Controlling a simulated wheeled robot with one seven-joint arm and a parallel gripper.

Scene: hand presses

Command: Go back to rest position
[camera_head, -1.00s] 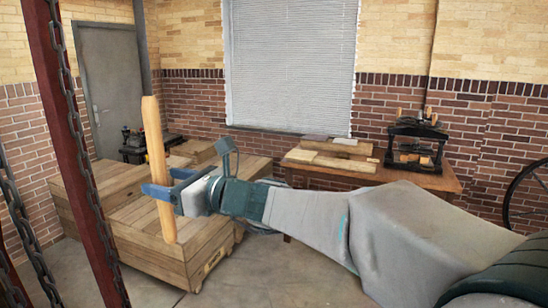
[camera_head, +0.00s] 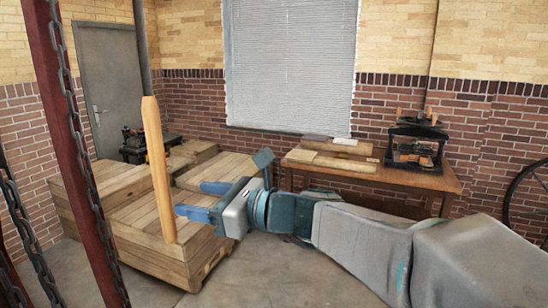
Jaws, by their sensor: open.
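My gripper (camera_head: 197,199) has blue fingers that point left. It is open, with nothing seen between the fingers. It is in front of the wooden crates in the picture, just right of an upright wooden bar (camera_head: 159,170). The bar is pale and pointed at its top. A gap shows between it and the fingertips. My grey arm reaches in from the lower right.
Wooden crates (camera_head: 150,255) stand at the left. A wooden table (camera_head: 400,182) at the back right carries boards (camera_head: 332,161) and a black hand press (camera_head: 415,146). A red post (camera_head: 80,160) with chains stands at the near left. Bare floor shows at the lower middle.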

